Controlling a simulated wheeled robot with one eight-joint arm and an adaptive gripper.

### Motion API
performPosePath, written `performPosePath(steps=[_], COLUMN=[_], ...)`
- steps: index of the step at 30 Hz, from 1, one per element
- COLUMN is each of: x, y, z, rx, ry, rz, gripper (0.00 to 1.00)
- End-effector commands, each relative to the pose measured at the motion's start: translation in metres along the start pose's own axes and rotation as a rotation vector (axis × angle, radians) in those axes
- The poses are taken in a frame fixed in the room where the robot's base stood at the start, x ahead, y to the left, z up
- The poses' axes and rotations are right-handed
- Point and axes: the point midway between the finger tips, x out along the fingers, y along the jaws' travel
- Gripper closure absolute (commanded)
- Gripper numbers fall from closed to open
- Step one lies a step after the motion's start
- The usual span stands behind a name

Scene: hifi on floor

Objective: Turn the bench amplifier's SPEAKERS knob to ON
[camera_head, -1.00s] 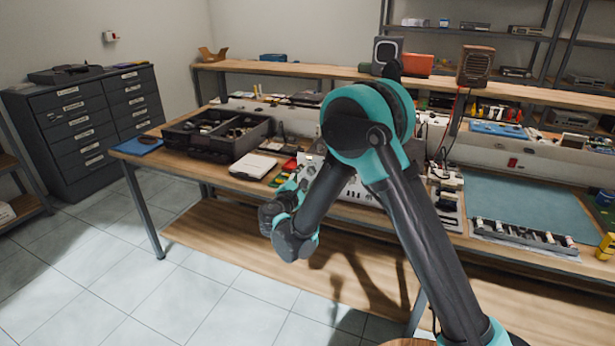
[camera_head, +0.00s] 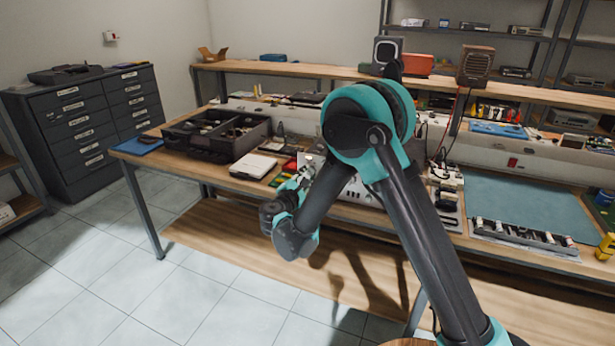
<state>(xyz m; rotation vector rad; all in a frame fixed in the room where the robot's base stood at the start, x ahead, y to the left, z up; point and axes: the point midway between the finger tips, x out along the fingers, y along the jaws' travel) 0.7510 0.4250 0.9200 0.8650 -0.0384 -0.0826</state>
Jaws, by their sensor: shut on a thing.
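The bench amplifier (camera_head: 362,191) has a pale metal front with small dark controls. It stands on the wooden workbench, largely hidden behind my arm. My gripper (camera_head: 306,168) is at the left part of the amplifier's front, shut on what appears to be the SPEAKERS knob. The fingertips are small and partly covered by my wrist. The knob itself, its pointer and the ON marking cannot be made out.
A black compartment tray (camera_head: 222,150), a white flat box (camera_head: 253,166) and small coloured boxes lie left of the amplifier. A teal mat (camera_head: 520,205) and a parts strip (camera_head: 522,236) lie to the right. The floor (camera_head: 215,285) in front is clear.

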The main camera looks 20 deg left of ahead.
Motion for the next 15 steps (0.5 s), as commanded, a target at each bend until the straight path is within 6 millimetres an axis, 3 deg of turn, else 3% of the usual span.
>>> performPosePath(steps=[15], x=[-0.0004], y=[-0.0008], z=[-0.0001], rx=[0.330], ry=[0.000], rz=[-0.001], gripper=[1.00])
